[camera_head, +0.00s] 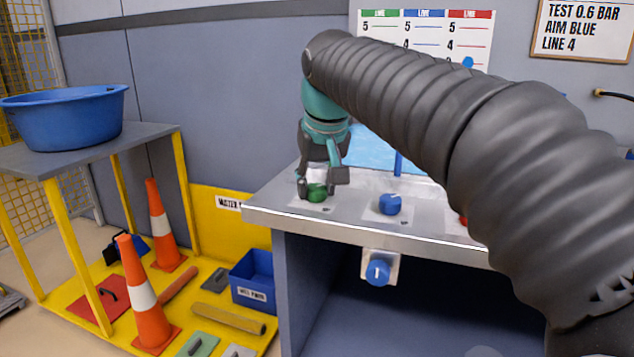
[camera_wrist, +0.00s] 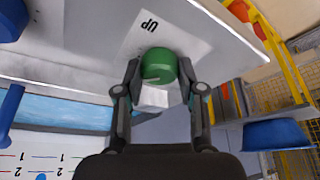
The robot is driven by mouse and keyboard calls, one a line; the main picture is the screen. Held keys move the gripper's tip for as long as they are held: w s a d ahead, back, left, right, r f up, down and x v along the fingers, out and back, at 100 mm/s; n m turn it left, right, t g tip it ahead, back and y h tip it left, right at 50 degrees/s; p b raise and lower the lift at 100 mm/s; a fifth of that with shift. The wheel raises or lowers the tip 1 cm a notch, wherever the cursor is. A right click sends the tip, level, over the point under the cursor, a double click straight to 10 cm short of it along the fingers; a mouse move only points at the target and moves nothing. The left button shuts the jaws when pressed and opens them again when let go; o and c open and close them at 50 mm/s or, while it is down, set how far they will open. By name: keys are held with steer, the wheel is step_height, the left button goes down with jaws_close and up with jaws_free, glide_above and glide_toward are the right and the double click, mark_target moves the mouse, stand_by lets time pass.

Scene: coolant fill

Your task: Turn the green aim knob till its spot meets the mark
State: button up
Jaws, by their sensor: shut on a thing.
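The green aim knob (camera_head: 317,194) sits on a pale plate near the left end of the metal bench top (camera_head: 275,211). My gripper (camera_head: 320,186) reaches down from above with one finger on each side of it. In the wrist view, the fingertips close on the sides of the green knob (camera_wrist: 159,62). A thin pale line shows on the knob's face in that view. The plate (camera_wrist: 175,28) carries the word "UP". I cannot make out a spot and a mark meeting; the fingers cover parts of the knob.
A blue knob (camera_head: 389,204) stands to the right on the bench, and another blue knob (camera_head: 378,271) is on the bench front. A red knob (camera_head: 463,220) is partly hidden by my arm. A wall chart (camera_head: 425,30) and sign (camera_head: 584,27) hang behind. Cones stand left.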

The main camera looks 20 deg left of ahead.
stand_by(0.4)
steer(key=o, duration=1.1)
steer(key=shift+o, duration=0.2)
steer(key=shift+r, duration=0.1)
steer(key=v, duration=1.1)
steer(key=shift+s+r, duration=0.25)
steer(key=shift+r, duration=0.1)
